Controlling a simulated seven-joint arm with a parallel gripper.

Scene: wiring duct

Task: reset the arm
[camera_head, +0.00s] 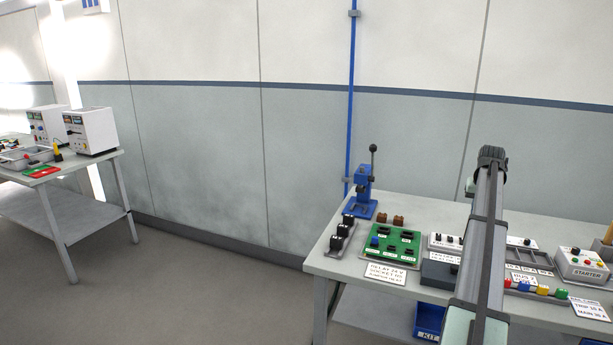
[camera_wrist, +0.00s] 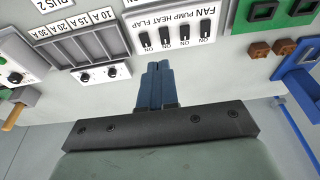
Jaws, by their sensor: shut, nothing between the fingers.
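My gripper (camera_wrist: 155,72) shows in the wrist view with its two blue fingers together and nothing between them. In the head view my arm rises across the right side of the workbench (camera_head: 336,266). My gripper cannot be made out there.
A green relay board (camera_head: 395,245), a blue lever press (camera_head: 364,195) and a STARTER box (camera_head: 582,265) stand on the bench. A grey fuse tray (camera_wrist: 88,47) lies beside the switch panel. A blue bin (camera_head: 430,318) is below.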

